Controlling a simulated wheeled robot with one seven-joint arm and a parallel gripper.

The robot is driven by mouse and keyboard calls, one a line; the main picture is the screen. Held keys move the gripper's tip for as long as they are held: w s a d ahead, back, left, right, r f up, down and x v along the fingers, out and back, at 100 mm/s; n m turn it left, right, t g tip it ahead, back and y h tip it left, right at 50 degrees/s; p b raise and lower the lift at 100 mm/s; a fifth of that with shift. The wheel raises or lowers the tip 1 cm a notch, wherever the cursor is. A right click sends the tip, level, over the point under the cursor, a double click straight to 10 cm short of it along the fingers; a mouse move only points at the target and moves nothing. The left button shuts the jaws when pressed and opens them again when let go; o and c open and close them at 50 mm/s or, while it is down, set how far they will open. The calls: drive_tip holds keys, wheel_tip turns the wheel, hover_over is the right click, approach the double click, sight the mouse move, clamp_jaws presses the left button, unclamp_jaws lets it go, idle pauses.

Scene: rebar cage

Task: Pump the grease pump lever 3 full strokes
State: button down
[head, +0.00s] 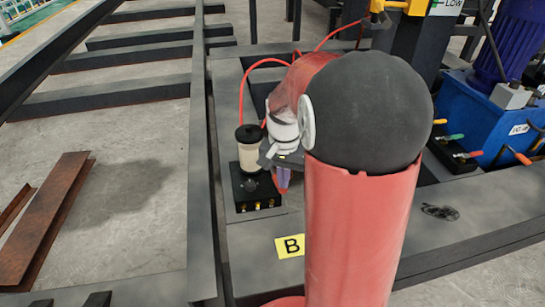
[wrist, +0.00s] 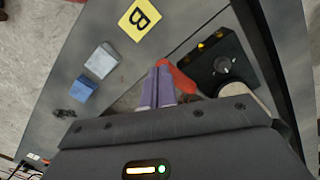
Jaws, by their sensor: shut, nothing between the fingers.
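The grease pump stands on the grey frame, with a black base block (head: 243,188) and a cream reservoir (head: 249,155) under a black cap. In the wrist view its black body (wrist: 222,62) is at the right, with brass fittings and a round knob. A red lever (wrist: 182,82) reaches from the pump toward my fingers. My gripper (head: 283,186) is just right of the pump in the head view, fingers pointing down. In the wrist view my gripper's purple fingers (wrist: 158,72) are together and empty, beside the lever's end; I cannot tell whether they touch it.
A yellow B label (head: 290,246) lies on the frame in front of the pump. Grey and blue blocks (wrist: 101,60) show left of my fingers in the wrist view. A red hose (head: 243,90) arches behind the pump.

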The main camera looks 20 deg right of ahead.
drive_tip(key=shift+f, duration=0.1)
drive_tip(key=shift+s+a+f+b, duration=0.1)
drive_tip(key=shift+s+f+b, duration=0.25)
drive_tip(key=shift+f, duration=0.2)
drive_tip(key=shift+s+f+b, duration=0.2)
drive_tip(key=shift+f+b, duration=0.3)
drive_tip(key=shift+f, duration=0.2)
drive_tip(key=w+d+r+p, duration=0.1)
drive_tip(key=w+r+p, duration=0.5)
drive_tip(key=r+p, duration=0.4)
drive_tip(key=shift+w+d+r+p, duration=0.15)
drive_tip(key=shift+w+r+p, duration=0.15)
drive_tip(key=shift+w+p, duration=0.1)
idle(0.7)
